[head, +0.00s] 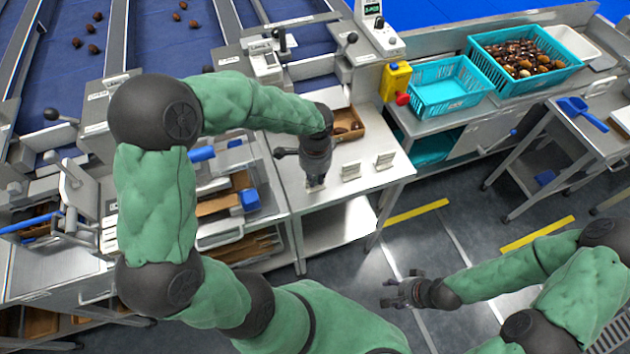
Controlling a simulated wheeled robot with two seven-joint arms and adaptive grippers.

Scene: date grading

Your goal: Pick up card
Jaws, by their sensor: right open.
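Small pale cards in stands are lined up on the metal table: a middle card (350,170), a right card (384,160) and a left card (315,186). My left gripper (315,178) points down at the left card and covers most of it. Whether its fingers touch or grip the card is hidden. My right gripper (388,291) is open and empty, held over the floor at the lower right, away from the table.
A cardboard tray (349,136) with a few dates lies behind my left gripper. A red emergency button (402,99) sits on a yellow box. An empty teal crate (447,104) and a date-filled teal crate (572,76) stand to the right. A blue scoop (582,112) lies on the right table.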

